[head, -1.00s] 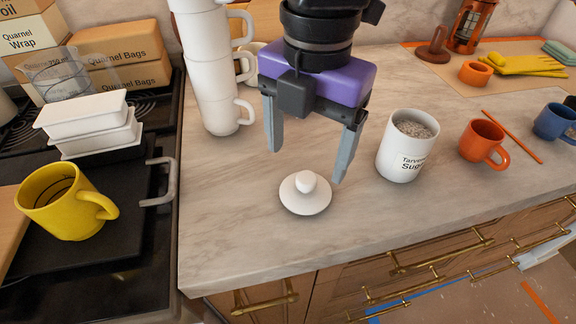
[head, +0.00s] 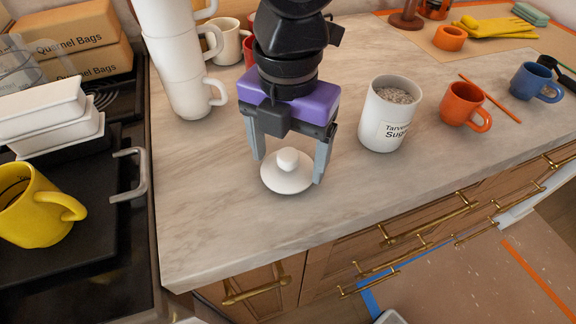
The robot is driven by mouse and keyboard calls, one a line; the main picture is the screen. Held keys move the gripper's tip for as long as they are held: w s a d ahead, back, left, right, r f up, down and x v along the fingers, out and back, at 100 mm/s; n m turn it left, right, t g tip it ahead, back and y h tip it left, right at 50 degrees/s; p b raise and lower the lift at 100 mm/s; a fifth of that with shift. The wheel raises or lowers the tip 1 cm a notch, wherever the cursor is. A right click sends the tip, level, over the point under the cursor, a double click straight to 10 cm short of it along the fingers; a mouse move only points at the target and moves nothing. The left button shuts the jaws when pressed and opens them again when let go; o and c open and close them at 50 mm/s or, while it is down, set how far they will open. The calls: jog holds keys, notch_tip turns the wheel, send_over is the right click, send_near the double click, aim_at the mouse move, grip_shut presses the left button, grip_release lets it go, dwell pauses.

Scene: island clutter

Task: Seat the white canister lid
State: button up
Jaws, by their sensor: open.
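The white canister lid (head: 286,180) is a round disc with a knob on top, lying flat on the marble counter. My gripper (head: 289,168) is open and pointing down over it, with one finger on each side of the knob. I cannot tell whether the fingers touch the lid. The white canister (head: 377,135), labelled as sugar, stands upright and uncovered to the right of my gripper. Grainy contents show inside its open top.
A tall stack of white mugs (head: 188,92) stands left of my gripper. An orange mug (head: 461,104), an orange stick (head: 490,98) and a blue mug (head: 534,83) lie to the right. A yellow mug (head: 30,215) is at far left. The front counter is clear.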

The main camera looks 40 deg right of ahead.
jog(key=c, duration=1.4)
jog(key=shift+s, duration=0.1)
grip_shut()
jog(key=shift+f, duration=0.1)
